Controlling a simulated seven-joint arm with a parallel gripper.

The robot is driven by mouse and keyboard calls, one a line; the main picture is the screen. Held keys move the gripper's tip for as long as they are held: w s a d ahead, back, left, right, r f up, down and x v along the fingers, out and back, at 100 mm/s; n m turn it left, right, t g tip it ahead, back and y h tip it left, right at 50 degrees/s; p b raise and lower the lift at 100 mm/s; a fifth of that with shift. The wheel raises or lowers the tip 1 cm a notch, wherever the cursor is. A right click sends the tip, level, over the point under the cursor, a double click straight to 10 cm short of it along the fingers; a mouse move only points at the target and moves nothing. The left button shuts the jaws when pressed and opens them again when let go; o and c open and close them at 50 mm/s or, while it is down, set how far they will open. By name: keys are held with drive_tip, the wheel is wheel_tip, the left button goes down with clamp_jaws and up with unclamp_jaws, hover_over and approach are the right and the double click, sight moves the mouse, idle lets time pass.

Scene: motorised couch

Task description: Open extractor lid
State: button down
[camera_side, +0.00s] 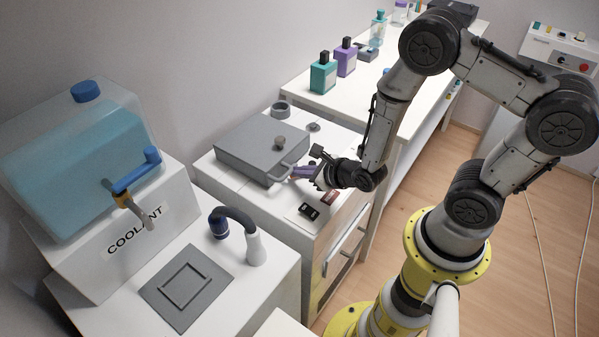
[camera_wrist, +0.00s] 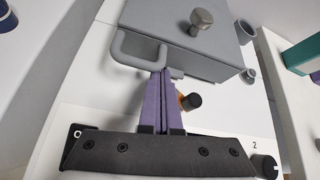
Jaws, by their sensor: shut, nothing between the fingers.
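The extractor is a grey box with a flat lid (camera_side: 255,138) on the white cabinet in the side view. A round knob (camera_side: 281,143) stands on the lid, and it also shows in the wrist view (camera_wrist: 201,20). A grey bar handle (camera_side: 287,171) sticks out from the front of the box; in the wrist view the handle (camera_wrist: 122,48) is a U-shaped loop. My gripper (camera_wrist: 166,72) has its purple fingers shut together and empty. Its tips are at the right end of the handle, overlapping it in the picture; I cannot tell whether they touch. The lid appears closed.
A black switch (camera_side: 309,211) sits on the cabinet top below my gripper. A coolant tank (camera_side: 75,165) and a curved hose (camera_side: 237,215) stand to the left. Teal (camera_side: 323,74) and purple (camera_side: 345,58) bottles stand on the bench behind.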

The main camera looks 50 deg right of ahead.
drive_tip(key=shift+r, duration=0.3)
drive_tip(key=shift+w+r, duration=0.1)
drive_tip(key=shift+r, duration=0.35)
drive_tip(key=w+r, duration=0.6)
drive_tip(key=r, duration=0.4)
drive_tip(key=w+r+g, duration=0.1)
drive_tip(key=w+r, duration=0.5)
drive_tip(key=r, duration=0.5)
drive_tip(key=shift+w, duration=0.45)
